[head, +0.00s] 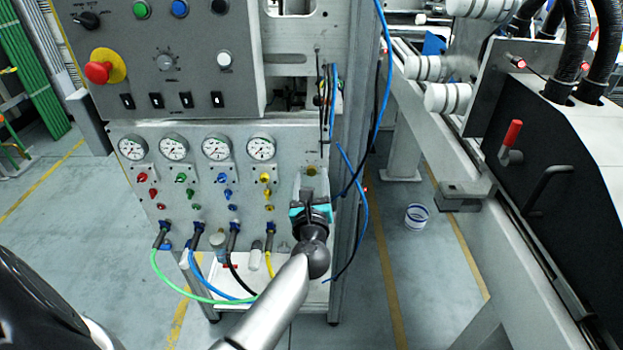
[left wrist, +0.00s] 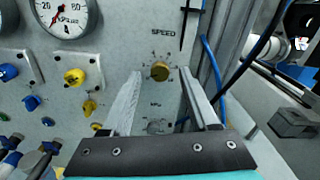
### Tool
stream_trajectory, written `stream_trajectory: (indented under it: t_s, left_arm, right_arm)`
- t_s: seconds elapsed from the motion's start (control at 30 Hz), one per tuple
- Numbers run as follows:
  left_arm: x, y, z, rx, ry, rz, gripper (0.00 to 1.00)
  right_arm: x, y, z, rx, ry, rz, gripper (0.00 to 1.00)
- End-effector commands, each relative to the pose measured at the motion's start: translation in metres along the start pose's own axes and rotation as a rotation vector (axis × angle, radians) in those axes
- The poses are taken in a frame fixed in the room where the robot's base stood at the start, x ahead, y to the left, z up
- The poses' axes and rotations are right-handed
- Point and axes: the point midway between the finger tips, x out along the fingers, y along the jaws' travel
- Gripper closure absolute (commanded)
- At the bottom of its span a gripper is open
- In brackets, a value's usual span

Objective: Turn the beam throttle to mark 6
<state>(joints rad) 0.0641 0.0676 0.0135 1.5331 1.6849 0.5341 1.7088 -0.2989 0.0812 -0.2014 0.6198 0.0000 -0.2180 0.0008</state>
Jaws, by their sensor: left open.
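A small brass-coloured knob (left wrist: 160,70) with a ring of scale marks sits on the grey panel under the word SPEED; it is likely the beam throttle, but no such name is readable. It also shows in the head view (head: 311,170). The numbers and the knob's setting are too small to read. My left gripper (left wrist: 161,85) is open and empty, its two fingers pointing at the panel, one on each side of the knob in the left wrist view. I cannot tell whether they reach it. In the head view the left gripper (head: 312,188) is just below the knob. My right gripper is not in view.
Gauges (head: 216,147) and coloured valve knobs (head: 227,192) are left of the gripper, with hoses (head: 193,256) below. A blue cable (head: 364,195) hangs close on the right. A control box (head: 165,62) with a red emergency button (head: 98,72) is above.

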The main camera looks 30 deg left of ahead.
Motion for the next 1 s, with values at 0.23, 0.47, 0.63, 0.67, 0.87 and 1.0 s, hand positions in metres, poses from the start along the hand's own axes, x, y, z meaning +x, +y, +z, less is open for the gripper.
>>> stream_trajectory:
  t_s: [0.23,0.47,0.63,0.67,0.87,1.0]
  left_arm:
    - [0.0070,0.0000,0.0002,0.000,0.000,0.000,0.39]
    - [0.0068,0.0000,0.0003,0.000,0.000,0.000,0.47]
    - [0.0066,0.0000,0.0003,0.000,0.000,0.000,0.66]
    - [0.0066,0.0000,0.0003,0.000,0.000,0.000,0.70]
    - [0.0065,0.0000,0.0003,0.000,0.000,0.000,0.92]
    - [0.0065,0.0000,0.0002,0.000,0.000,0.000,1.00]
  right_arm:
    - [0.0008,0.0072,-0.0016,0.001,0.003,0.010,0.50]
    - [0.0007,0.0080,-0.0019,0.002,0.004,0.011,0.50]
    - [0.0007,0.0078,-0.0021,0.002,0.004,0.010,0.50]
    - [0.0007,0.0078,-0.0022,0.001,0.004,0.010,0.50]
    - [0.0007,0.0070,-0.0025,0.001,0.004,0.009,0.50]
    - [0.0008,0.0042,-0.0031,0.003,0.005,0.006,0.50]
